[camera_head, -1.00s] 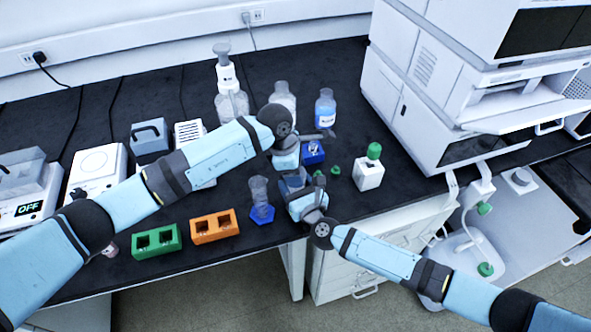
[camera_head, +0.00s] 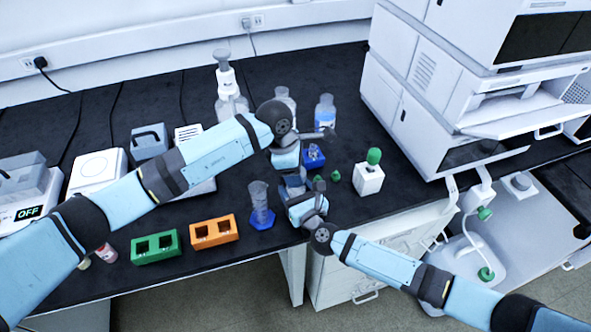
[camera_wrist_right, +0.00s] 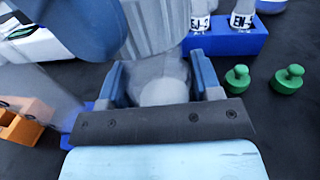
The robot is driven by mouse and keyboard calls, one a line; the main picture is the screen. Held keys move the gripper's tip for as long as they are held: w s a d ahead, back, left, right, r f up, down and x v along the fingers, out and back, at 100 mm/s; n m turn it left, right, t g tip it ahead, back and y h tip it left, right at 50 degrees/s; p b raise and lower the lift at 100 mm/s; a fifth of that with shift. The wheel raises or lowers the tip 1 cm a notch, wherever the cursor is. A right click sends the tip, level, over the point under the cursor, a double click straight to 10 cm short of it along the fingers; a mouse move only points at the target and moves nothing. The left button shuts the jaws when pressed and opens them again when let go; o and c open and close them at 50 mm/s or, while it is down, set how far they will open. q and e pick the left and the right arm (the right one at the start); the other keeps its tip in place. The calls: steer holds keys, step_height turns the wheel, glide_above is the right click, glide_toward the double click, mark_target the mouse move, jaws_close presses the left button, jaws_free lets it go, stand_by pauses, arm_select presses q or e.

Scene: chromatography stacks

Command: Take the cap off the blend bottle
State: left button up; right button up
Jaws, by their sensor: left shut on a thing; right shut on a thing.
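The blend bottle (camera_wrist_right: 168,72), pale and translucent, stands between the blue fingers of my right gripper (camera_wrist_right: 160,88) in the right wrist view. That gripper is shut on it. A grey ribbed cylinder, seemingly the cap (camera_wrist_right: 155,25), fills the top of that view above the bottle. A blue part of my left gripper (camera_wrist_right: 75,25) is beside it. In the head view my left gripper (camera_head: 288,165) is just above my right gripper (camera_head: 298,192), and the two hide the bottle. The left fingertips are hidden; I cannot tell whether the cap still touches the bottle.
A blue rack (camera_head: 314,158) with labelled vials and green stoppers (camera_head: 334,175) lie right of the grippers. A white block (camera_head: 369,180) with a green top stands further right. A blue-based cylinder (camera_head: 260,208), an orange rack (camera_head: 214,231) and a green rack (camera_head: 156,248) stand left.

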arm_select(q)
steer(key=shift+r, duration=2)
arm_select(e)
steer(key=o, duration=1.4)
steer(key=shift+c, duration=0.2)
